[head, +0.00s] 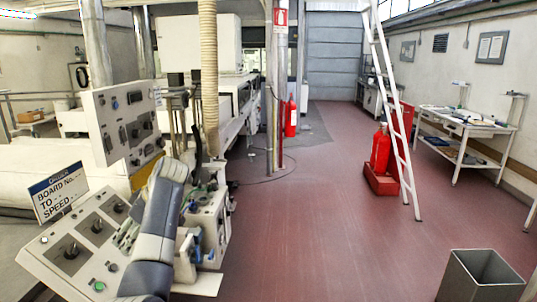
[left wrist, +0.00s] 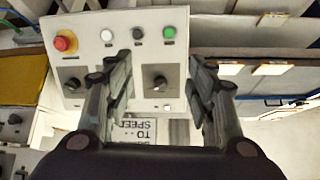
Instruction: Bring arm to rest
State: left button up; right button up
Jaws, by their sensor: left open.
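My left gripper (head: 127,232) hangs over the sloped control console (head: 52,268) at the lower left of the head view, with my grey forearm coming up from the bottom. In the left wrist view, the gripper (left wrist: 163,88) has its fingers spread wide with nothing held between them. A dark rotary knob (left wrist: 160,82) on the console's light panel shows in the gap between the fingers; whether they touch it cannot be told. My right gripper is not in view.
A red mushroom button (left wrist: 65,42) and a green button (left wrist: 168,33) sit on the panel. A sign (head: 58,190) stands on the console. An upright panel (head: 125,125) rises behind. A ladder (head: 393,105), fire extinguisher (head: 380,150) and grey bin (head: 480,275) are right; the middle floor is clear.

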pick_arm(q)
notch_tip(320, 180, down, 13)
jog(key=m, duration=0.3)
jog(key=s+d+f+m+h+b, duration=0.1)
jog(key=s+d+f+m, duration=0.2)
jog(key=f, duration=0.9)
jog(key=s+f+m+t+h+b, duration=0.1)
jog(key=s+f+m, duration=0.3)
jog(key=f, duration=0.8)
jog(key=s+d+f+m+h+b, duration=0.15)
jog(key=s+f, duration=0.45)
jog(key=f, duration=0.6)
jog(key=s+d+f+m+h+b, duration=0.1)
jog(key=s+d+f+m, duration=0.1)
jog(key=s+f, duration=0.9)
jog(key=s+d+f+m+h+b, duration=0.1)
jog(key=s+d+f+m, duration=0.2)
jog(key=s+f, duration=0.75)
jog(key=s+d+f+m+h, duration=0.1)
jog(key=s+f, duration=0.1)
jog(key=s, duration=1.1)
jog(key=s+d+f+g+b, duration=0.1)
jog(key=s+f, duration=0.1)
jog(key=s, duration=1)
jog(key=shift+s+m+h, duration=0.35)
jog(key=shift+s, duration=0.05)
